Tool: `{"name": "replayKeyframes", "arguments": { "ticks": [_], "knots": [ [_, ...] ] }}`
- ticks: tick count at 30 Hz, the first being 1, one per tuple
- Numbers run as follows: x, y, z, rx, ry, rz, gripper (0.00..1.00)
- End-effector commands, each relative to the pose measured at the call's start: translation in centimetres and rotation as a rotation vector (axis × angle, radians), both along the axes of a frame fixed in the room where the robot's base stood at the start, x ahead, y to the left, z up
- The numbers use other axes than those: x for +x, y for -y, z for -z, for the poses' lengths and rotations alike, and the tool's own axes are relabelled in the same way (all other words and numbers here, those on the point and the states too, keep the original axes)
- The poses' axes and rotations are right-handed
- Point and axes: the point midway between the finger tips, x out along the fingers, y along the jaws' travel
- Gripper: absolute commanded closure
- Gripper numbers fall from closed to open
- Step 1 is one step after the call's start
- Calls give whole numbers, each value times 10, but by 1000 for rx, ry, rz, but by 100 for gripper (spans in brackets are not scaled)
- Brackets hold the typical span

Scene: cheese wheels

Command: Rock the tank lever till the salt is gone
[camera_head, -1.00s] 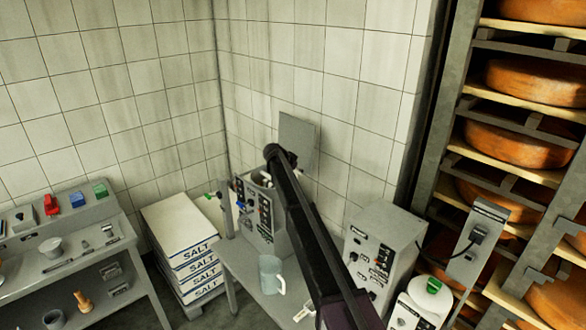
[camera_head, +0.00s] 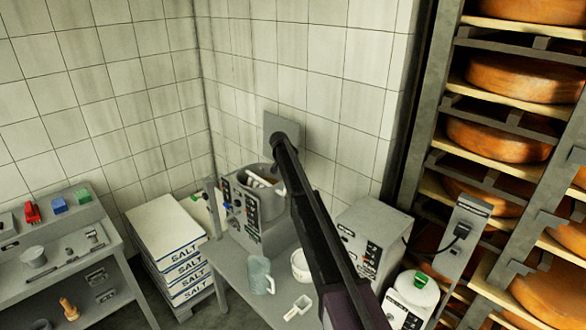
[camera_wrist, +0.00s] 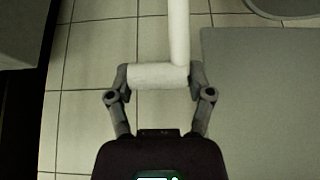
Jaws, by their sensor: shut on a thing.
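In the wrist view my gripper (camera_wrist: 158,77) is shut on the short white crossbar of a white lever (camera_wrist: 179,30). The lever's rod runs up out of the top of that view, so its far end is hidden. In the head view a round tank (camera_head: 246,174) stands open at the top beside a control panel with knobs. Something white and brown shows inside it; I cannot tell whether it is salt. My gripper and the held lever cannot be made out in the head view.
My dark arm crosses the head view. A glass jug (camera_head: 260,275), white bowl (camera_head: 300,268) and scoop (camera_head: 297,308) stand on the grey table (camera_head: 232,282). Salt bags (camera_head: 165,228) are stacked left, a grey control box (camera_head: 372,240) stands right, and cheese racks (camera_head: 440,130) rise beyond.

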Motion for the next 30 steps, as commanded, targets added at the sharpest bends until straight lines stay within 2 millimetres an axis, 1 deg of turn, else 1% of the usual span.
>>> {"name": "replayKeyframes", "arguments": {
  "ticks": [1,9,10,11,12,13,30],
  "knots": [
    [-1,7,0,-9,-2,5,94],
    [0,7,-1,-9,0,5,94],
    [0,7,-1,-9,0,5,27],
    [1,7,-1,-9,0,5,18],
    [1,7,-1,-9,1,4,6],
    [1,6,-1,-8,0,4,3],
    [0,-2,-3,-3,2,-1,3]
  ]
}}
